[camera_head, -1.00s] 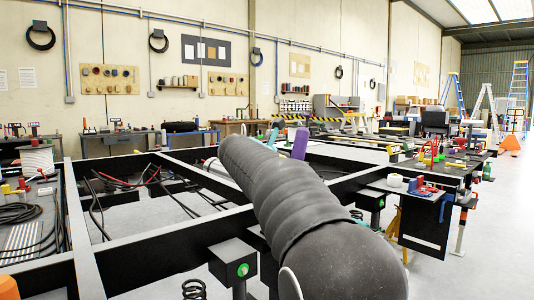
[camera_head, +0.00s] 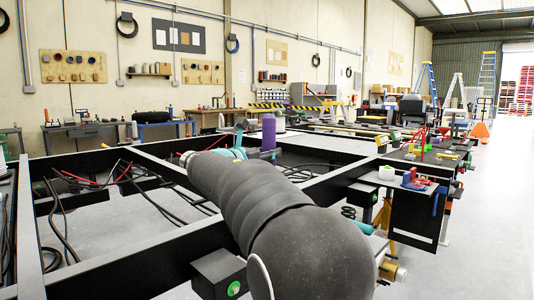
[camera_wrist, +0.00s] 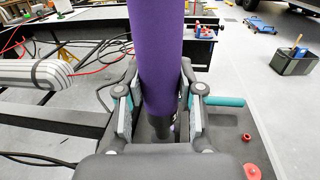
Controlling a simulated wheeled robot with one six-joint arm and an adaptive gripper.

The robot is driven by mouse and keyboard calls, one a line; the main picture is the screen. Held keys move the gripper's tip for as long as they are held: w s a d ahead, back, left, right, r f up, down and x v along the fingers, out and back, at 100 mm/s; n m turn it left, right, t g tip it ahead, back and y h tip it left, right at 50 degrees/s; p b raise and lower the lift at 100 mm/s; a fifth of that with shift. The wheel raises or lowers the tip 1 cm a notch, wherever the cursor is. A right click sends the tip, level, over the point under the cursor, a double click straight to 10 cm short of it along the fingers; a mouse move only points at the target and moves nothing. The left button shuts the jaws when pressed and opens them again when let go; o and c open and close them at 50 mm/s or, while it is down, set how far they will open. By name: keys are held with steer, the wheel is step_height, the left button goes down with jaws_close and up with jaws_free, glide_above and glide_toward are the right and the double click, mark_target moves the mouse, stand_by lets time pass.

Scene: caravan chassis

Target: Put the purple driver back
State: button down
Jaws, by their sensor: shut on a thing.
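The purple driver (camera_wrist: 155,60) stands upright between the jaws of my gripper (camera_wrist: 160,105) in the wrist view, its thick purple handle reaching past the top of the picture. My gripper is shut on it, with a finger pad on each side. The driver's dark lower end shows below the purple part; its tip is hidden. In the head view the purple driver (camera_head: 268,131) shows beyond my arm, held above the black chassis frame. My gripper (camera_head: 243,138) is partly hidden there by my own arm.
Black chassis beams (camera_head: 125,252) with loose cables cross the space below. At right is a black side panel (camera_head: 417,214) with a red vise (camera_head: 414,179) and white roll (camera_head: 387,173). The wrist view shows a teal-handled tool (camera_wrist: 225,101), a red button (camera_wrist: 252,171) and a grey tote (camera_wrist: 293,62).

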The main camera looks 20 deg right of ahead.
steer(key=shift+r, duration=0.25)
steer(key=shift+f+b, duration=4.15)
steer(key=shift+f, duration=2.3)
steer(key=c, duration=0.7)
jaws_free()
steer(key=shift+o, duration=0.2)
steer(key=shift+f, duration=0.15)
steer(key=shift+s+a, duration=0.1)
steer(key=shift+a, duration=0.1)
